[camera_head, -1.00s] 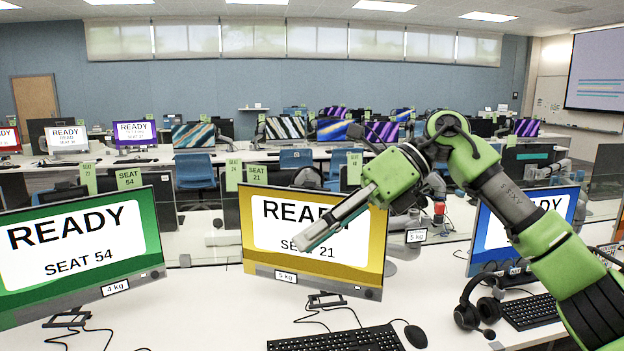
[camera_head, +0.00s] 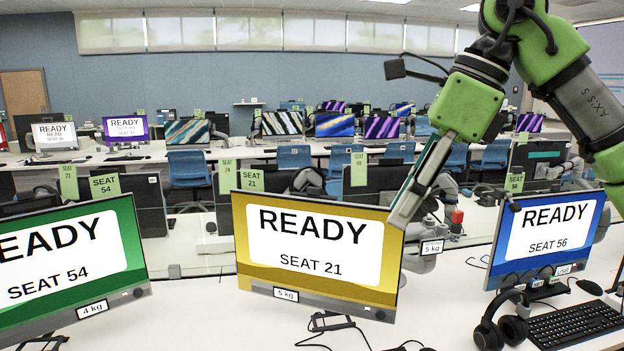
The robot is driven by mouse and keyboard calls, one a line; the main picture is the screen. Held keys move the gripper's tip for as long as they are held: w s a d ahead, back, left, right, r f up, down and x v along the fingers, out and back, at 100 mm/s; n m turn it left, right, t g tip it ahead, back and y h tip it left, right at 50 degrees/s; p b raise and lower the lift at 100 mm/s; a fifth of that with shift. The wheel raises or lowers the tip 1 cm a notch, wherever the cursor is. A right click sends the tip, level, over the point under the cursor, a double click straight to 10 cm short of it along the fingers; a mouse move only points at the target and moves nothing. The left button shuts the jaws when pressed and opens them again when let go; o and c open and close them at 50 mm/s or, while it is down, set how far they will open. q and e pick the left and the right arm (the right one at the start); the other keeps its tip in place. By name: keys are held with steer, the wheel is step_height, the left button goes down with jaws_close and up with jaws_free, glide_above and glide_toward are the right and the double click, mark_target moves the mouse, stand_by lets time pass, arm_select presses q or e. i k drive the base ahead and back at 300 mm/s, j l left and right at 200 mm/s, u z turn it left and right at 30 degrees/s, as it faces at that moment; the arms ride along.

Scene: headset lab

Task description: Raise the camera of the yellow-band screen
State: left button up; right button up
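The yellow-band screen (camera_head: 318,252) shows READY and SEAT 21 and stands on the white desk in the middle of the view. A label reading 5 kg is on its lower bezel. No raised camera shows above its top edge. My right gripper (camera_head: 400,222) points down and left, with its fingertips at the screen's upper right corner, overlapping it in the picture. I cannot tell whether it touches the screen. The fingers are seen from the side and look close together, so their opening is unclear. My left gripper is not in view.
A green screen (camera_head: 68,262) stands on the left and a blue screen (camera_head: 548,238) on the right. Headphones (camera_head: 500,328) and a keyboard (camera_head: 575,322) lie at the front right. A seat tag (camera_head: 252,180) stands behind the yellow screen's top left.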

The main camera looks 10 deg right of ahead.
mark_target(314, 192)
steer(key=i, duration=1.5)
